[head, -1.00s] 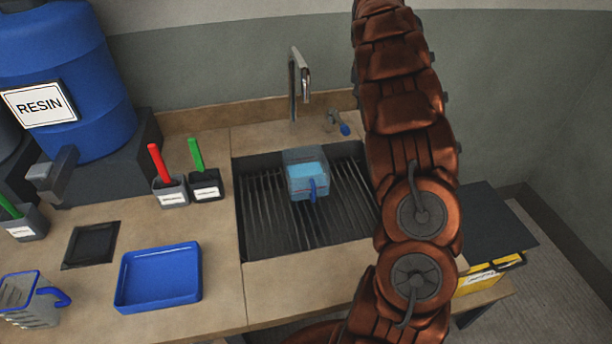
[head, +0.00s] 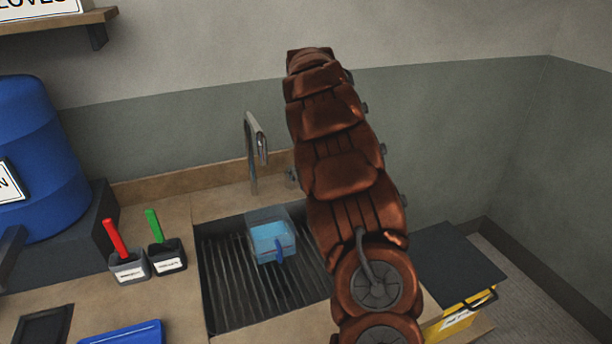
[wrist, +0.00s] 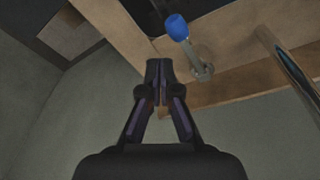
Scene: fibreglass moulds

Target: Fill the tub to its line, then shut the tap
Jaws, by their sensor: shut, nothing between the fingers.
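The tub (head: 268,216) is a clear bluish box with a blue handle, standing on the slatted sink grate (head: 230,285). It holds light blue liquid; I cannot make out its line. The curved metal tap spout (head: 257,140) rises behind it; no stream is discernible. The tap's lever with a blue end (wrist: 177,27) shows in the wrist view, beyond my gripper and slightly right. My arm hides its blue end in the head view. My gripper (wrist: 158,68) is shut and empty, apart from the lever in the wrist picture. The head view does not show my gripper.
Left of the sink stand two small holders with a red handle (head: 115,238) and a green handle (head: 154,226). A dark-topped box with yellow (head: 457,265) stands right of the counter.

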